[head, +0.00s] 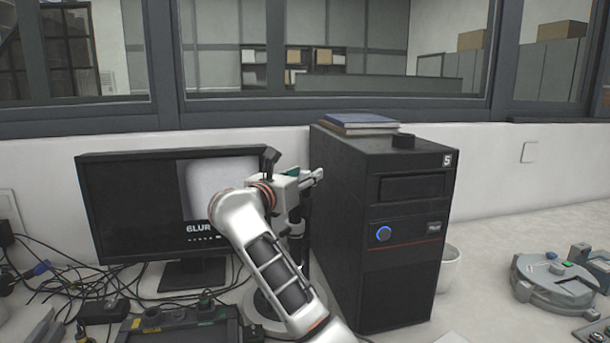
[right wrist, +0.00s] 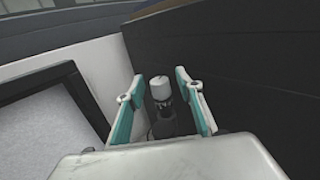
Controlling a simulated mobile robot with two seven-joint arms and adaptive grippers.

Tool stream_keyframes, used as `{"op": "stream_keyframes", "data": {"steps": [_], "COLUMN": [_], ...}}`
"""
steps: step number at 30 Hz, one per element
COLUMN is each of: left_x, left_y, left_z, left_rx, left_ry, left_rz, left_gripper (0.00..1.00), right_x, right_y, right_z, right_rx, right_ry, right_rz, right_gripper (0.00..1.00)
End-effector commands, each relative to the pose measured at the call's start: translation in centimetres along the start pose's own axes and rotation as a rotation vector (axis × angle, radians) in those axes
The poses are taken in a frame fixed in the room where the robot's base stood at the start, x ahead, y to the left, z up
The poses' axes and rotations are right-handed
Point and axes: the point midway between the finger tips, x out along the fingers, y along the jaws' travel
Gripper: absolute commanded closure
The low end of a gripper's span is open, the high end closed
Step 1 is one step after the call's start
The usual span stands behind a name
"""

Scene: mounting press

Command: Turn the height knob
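My right arm reaches up from the bottom of the head view. Its gripper (head: 308,178) is beside the upper left edge of the black computer tower. In the right wrist view the gripper (right wrist: 154,88) is open, with its two teal-lined fingers apart. A small upright cylinder with a pale top and dark body (right wrist: 161,92) shows between and beyond the fingers; I cannot tell if they touch it. In the head view a stand with a dark column (head: 305,240) is mostly hidden behind my arm. I cannot make out the height knob for certain. My left gripper is not in view.
The black tower (head: 365,240) stands close to the right of my gripper, with books (head: 358,123) on top. A monitor (head: 130,205) reading "BLUR" stands left. Cables (head: 60,285) lie at the left. A grey round device (head: 555,285) is at the right.

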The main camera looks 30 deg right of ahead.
Motion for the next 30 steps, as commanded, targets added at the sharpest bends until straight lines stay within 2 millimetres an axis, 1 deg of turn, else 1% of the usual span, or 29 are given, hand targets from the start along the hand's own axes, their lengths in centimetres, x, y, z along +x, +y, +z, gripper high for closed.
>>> {"op": "stream_keyframes", "data": {"steps": [3, 11, 12, 14, 15, 23, 30], "left_x": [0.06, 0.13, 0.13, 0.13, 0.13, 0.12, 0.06], "left_y": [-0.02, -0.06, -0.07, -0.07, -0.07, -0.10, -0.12], "left_z": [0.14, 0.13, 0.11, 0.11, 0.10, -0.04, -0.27], "left_rx": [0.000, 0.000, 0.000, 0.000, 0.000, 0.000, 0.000], "left_ry": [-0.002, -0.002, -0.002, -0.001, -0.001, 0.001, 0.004], "left_rz": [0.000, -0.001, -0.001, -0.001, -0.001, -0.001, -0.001], "left_gripper": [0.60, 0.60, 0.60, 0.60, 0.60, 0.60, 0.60], "right_x": [0.58, 0.67, 0.67, 0.66, 0.66, 0.67, 0.65], "right_y": [0.02, 0.02, 0.02, 0.02, 0.02, -0.02, -0.13], "right_z": [-0.07, -0.08, -0.08, -0.08, -0.08, -0.08, -0.01], "right_rx": [0.000, 0.000, 0.000, 0.000, 0.000, 0.000, 0.000], "right_ry": [0.001, 0.001, 0.001, 0.001, 0.001, 0.001, -0.003], "right_rz": [0.000, 0.001, 0.001, 0.001, 0.001, 0.008, 0.094], "right_gripper": [0.64, 0.64, 0.74, 0.90, 1.00, 1.00, 1.00]}}
